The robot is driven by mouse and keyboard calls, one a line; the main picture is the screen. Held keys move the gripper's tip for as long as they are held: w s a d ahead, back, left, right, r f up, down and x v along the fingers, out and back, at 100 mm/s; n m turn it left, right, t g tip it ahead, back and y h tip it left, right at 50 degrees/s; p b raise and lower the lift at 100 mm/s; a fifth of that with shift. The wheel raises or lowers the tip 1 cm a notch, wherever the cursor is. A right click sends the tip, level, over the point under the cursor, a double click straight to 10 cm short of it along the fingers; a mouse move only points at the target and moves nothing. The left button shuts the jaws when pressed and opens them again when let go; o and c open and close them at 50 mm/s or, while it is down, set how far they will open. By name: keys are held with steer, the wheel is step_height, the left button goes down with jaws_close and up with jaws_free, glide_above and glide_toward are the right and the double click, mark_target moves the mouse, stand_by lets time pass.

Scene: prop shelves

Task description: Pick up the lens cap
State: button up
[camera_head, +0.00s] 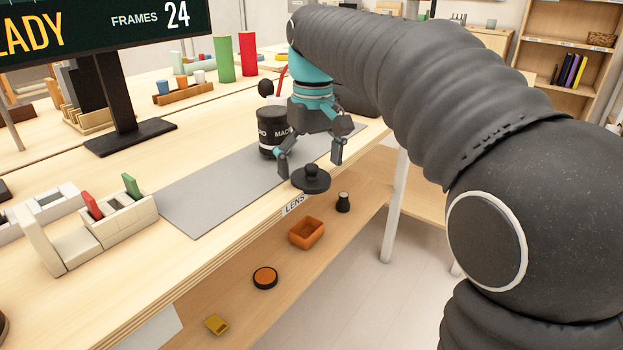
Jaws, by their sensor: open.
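A black round lens cap (311,183) with a raised knob on top shows at the table's front edge, just above a "LENS" label. It seems to overhang the edge; how it is supported is not clear. My gripper (311,160) points down over the cap with its two fingers spread apart. One finger is at the left of the knob and the other is higher at the right. The fingers look apart from the knob, and nothing shows held between them.
A black cylinder marked "MACRO" (270,137) stands behind my gripper, close to it. A grey mat (215,190) lies bare to the left. The lower shelf holds an orange bin (307,232), an orange-topped disc (265,277) and a small dark object (343,202).

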steer(key=shift+f, duration=0.15)
steer(key=c, duration=1.2)
steer(key=shift+c, duration=0.8)
steer(key=shift+f, duration=0.1)
